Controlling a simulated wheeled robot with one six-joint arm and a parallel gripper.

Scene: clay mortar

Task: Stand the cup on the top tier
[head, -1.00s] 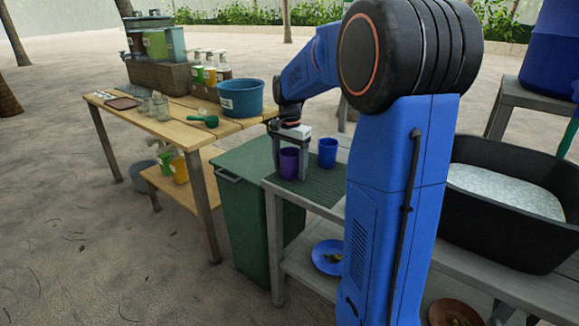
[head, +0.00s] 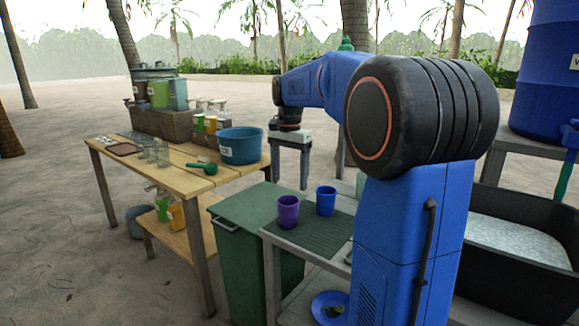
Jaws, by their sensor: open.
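A purple cup (head: 288,212) stands upright on the green ribbed mat (head: 318,240) on the top tier of a grey two-level stand (head: 270,238). A blue cup (head: 326,201) stands upright on the same mat, just to its right and apart from it. My gripper (head: 290,184) is open and empty, pointing down. It appears raised above the cups, with both fingers clear of the purple cup.
A green bin (head: 245,215) stands left of the stand. The wooden table (head: 170,160) at left holds a blue tub (head: 240,146), a green scoop (head: 203,168) and jars. A blue plate (head: 330,306) is on the lower tier. A black basin (head: 515,270) is at right.

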